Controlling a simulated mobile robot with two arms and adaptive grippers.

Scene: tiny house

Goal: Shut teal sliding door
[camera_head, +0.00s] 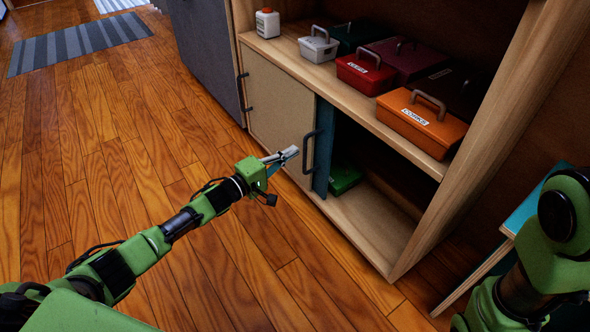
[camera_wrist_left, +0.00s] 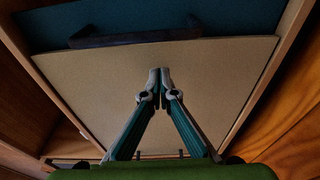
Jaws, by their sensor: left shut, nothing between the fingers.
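The teal sliding door (camera_head: 323,148) shows as a narrow upright strip with a dark bar handle (camera_head: 308,153) beside the beige door panel (camera_head: 275,105) of the low cabinet. The cabinet's lower opening to its right is uncovered. In the left wrist view, the teal door (camera_wrist_left: 215,18) and its handle (camera_wrist_left: 135,38) lie at the top, above the beige panel (camera_wrist_left: 110,85). My left gripper (camera_head: 293,152) is shut and empty, close to the left of the handle. In the left wrist view its fingertips (camera_wrist_left: 160,75) stay apart from the handle. My right gripper is out of view.
A green box (camera_head: 344,177) sits inside the lower opening. A teal-topped piece of furniture (camera_head: 525,212) is at right.

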